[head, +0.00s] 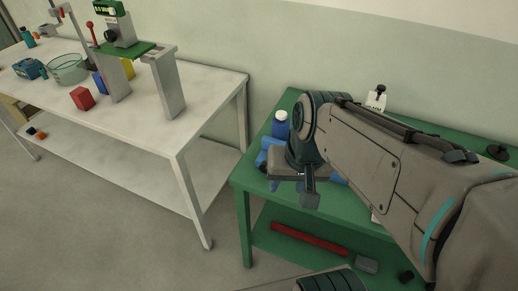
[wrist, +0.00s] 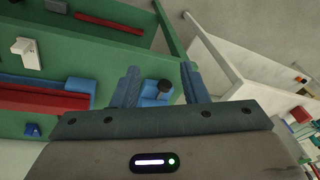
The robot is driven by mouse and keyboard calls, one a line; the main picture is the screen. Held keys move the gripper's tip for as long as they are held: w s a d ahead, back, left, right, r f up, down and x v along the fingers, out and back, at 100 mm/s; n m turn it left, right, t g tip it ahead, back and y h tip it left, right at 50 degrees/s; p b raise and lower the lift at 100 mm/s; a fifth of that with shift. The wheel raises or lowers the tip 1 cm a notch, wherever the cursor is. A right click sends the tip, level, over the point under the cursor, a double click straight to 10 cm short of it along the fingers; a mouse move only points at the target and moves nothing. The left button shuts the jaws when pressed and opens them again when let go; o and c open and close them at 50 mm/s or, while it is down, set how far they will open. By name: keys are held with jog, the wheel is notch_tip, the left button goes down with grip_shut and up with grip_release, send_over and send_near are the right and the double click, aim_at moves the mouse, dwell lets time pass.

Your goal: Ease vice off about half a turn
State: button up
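A blue object, seemingly the vice (head: 265,157), stands on the green bench, mostly hidden behind my wrist in the head view. In the wrist view a blue part (wrist: 149,91) with a dark round-ended piece (wrist: 165,86) shows between my fingers; it looks like part of the vice, but I cannot be sure. My gripper (wrist: 160,69) has its two fingers apart, one on each side of that part. I see no contact. In the head view my gripper (head: 308,192) is over the bench's near left part. The vice's jaws and handle cannot be made out clearly.
A blue bottle (head: 281,130) stands close behind my wrist on the green bench (head: 248,178). A red bar (head: 308,240) lies on its lower shelf. In the wrist view a red-topped blue object (wrist: 45,97) lies to the left. A white table (head: 205,96) stands left, across a gap.

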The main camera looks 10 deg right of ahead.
jog(key=w+a+f+m+y+b, duration=0.2)
jog(key=f+m+y+b, duration=0.2)
jog(key=f+m+b, duration=0.25)
jog(key=w+a+f+m+y+b, duration=0.1)
jog(key=w+f+m+y+b, duration=0.3)
jog(key=f+b, duration=0.35)
jog(key=w+d+f+m+t+y+b, duration=0.1)
jog(key=w+d+m+t+b, duration=0.1)
jog(key=w+d+m+b, duration=0.1)
jog(key=w+d+f+m+t+y+b, duration=0.2)
jog(key=w+d+m+t+b, duration=0.1)
jog(key=m+b, duration=0.2)
jog(key=w+d+f+m+t+y+b, duration=0.2)
jog(key=w+d+m+b, duration=0.1)
jog(key=b, duration=0.3)
jog(key=shift+w+f+m+b, duration=0.2)
jog(key=shift+w+m+b, duration=0.15)
jog(key=shift+w+m, duration=0.1)
jog(key=shift+w+d+m+t+y, duration=0.3)
jog(key=shift+d+m+t, duration=0.1)
jog(key=shift+t, duration=0.2)
jog(key=b+x, duration=0.2)
jog(key=x, duration=0.5)
jog(key=shift+w+a+r, duration=0.1)
jog(key=shift+a, duration=0.05)
grip_shut()
